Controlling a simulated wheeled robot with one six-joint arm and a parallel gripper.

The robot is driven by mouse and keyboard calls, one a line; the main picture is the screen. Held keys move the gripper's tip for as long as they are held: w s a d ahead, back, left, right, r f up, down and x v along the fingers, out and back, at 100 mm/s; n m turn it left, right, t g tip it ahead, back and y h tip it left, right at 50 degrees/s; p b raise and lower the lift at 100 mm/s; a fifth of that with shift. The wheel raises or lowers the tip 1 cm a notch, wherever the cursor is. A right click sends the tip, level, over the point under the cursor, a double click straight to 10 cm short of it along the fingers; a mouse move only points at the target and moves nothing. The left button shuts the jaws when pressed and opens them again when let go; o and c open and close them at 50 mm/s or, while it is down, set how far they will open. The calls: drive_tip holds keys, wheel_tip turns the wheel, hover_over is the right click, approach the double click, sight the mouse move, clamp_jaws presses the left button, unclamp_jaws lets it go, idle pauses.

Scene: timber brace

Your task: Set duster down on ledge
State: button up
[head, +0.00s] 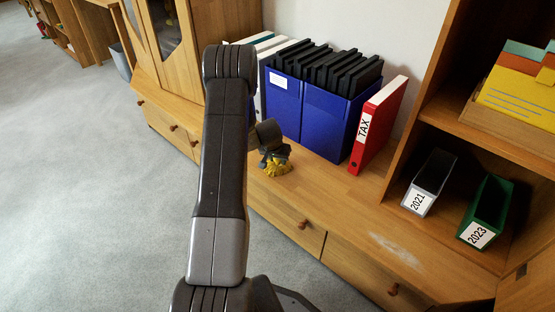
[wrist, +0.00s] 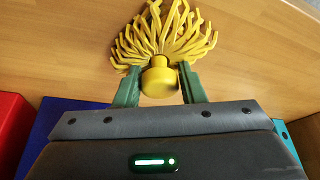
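The duster has a yellow stringy head (head: 277,168) and a short round yellow handle (wrist: 159,78). My gripper (head: 274,155) is over the wooden ledge (head: 330,197), in front of the blue box. In the wrist view, the green fingers of my gripper (wrist: 160,70) are on both sides of the handle and look closed on it. The strands spread out beyond the fingertips against the wood. The duster's head is at or very close to the ledge top; I cannot tell whether it touches.
A blue box (head: 313,118) of black folders stands behind, with a red TAX binder (head: 376,125) to its right. Grey (head: 429,184) and green (head: 487,213) binders stand on the right shelf. A pale patch (head: 397,251) marks the ledge; the ledge right of the gripper is clear.

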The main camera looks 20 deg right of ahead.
drive_tip(key=shift+o, duration=1.3)
drive_tip(key=shift+r, duration=0.1)
drive_tip(key=shift+r+p, duration=0.35)
drive_tip(key=p+v, duration=0.2)
drive_tip(key=v, duration=0.9)
drive_tip(key=shift+s+r, duration=0.15)
drive_tip(key=shift+a, duration=0.1)
drive_tip(key=shift+c, duration=0.4)
